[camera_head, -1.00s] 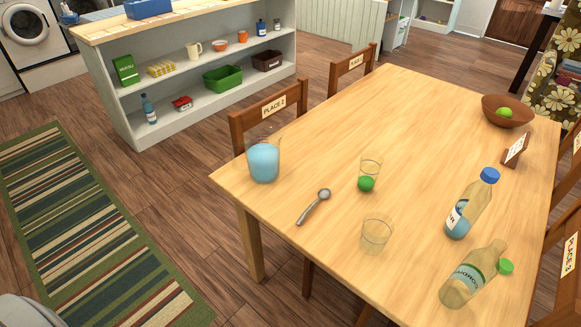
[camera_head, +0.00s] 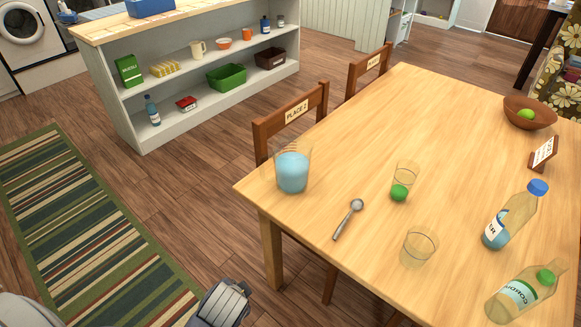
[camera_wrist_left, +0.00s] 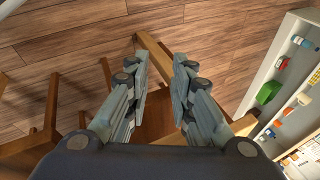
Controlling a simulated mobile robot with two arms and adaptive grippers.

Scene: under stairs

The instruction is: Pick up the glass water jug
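The glass water jug (camera_head: 293,168) holds light blue water and stands upright at the near left corner of the wooden table (camera_head: 385,130). In the head view a grey part of my left arm or gripper shows at the bottom edge, below and left of the jug and apart from it. In the left wrist view the fingers of my left gripper (camera_wrist_left: 161,60) are spread with an empty gap between them. The jug cannot be made out in that view. My right gripper is not in view.
A spoon (camera_head: 348,220), an empty glass (camera_head: 418,248), a glass with green content (camera_head: 401,182) and two bottles (camera_head: 515,214) (camera_head: 527,292) stand or lie right of the jug. A chair (camera_head: 290,122) is close behind it.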

